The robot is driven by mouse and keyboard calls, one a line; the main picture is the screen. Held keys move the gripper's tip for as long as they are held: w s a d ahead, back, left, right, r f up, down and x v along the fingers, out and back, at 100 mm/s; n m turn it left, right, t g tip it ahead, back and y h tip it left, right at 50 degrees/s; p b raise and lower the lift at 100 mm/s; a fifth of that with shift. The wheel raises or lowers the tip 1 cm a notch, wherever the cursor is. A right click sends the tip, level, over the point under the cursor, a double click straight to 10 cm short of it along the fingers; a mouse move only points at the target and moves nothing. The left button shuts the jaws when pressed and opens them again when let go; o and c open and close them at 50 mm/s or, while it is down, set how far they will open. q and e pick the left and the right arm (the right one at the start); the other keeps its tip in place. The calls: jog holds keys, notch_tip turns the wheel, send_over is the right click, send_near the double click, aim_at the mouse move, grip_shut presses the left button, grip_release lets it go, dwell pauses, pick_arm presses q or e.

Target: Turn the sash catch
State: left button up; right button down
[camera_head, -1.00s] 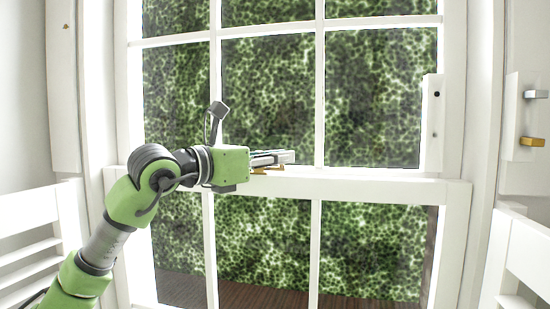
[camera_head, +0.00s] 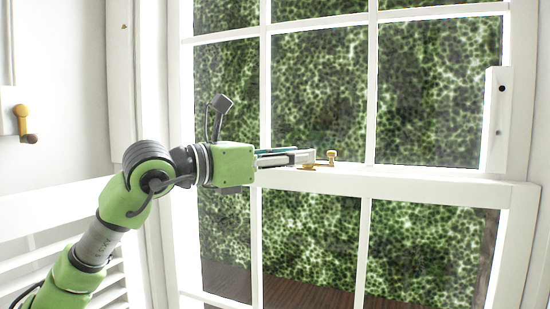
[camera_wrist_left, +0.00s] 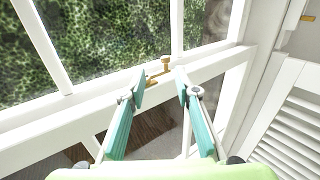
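The brass sash catch (camera_head: 331,157) sits on the window's white meeting rail (camera_head: 410,183), with its small knob standing up and a flat brass part lower left of it. My left gripper (camera_head: 312,157) reaches in from the left along the rail, its tips just left of the knob. In the left wrist view the catch (camera_wrist_left: 165,64) is just beyond the two teal fingers, closer to the left finger. The fingers (camera_wrist_left: 160,84) are apart with nothing held between them. My right gripper is not in view.
White louvred shutters stand at the left (camera_head: 60,240) and, in the wrist view, at the right (camera_wrist_left: 290,110). A brass handle on a white plate (camera_head: 23,120) is on the left wall. An upright white block (camera_head: 497,120) is at the window's right side.

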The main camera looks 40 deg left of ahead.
pick_arm(q)
jog(key=v, duration=0.4)
jog(key=shift+s, duration=0.1)
dwell(0.7)
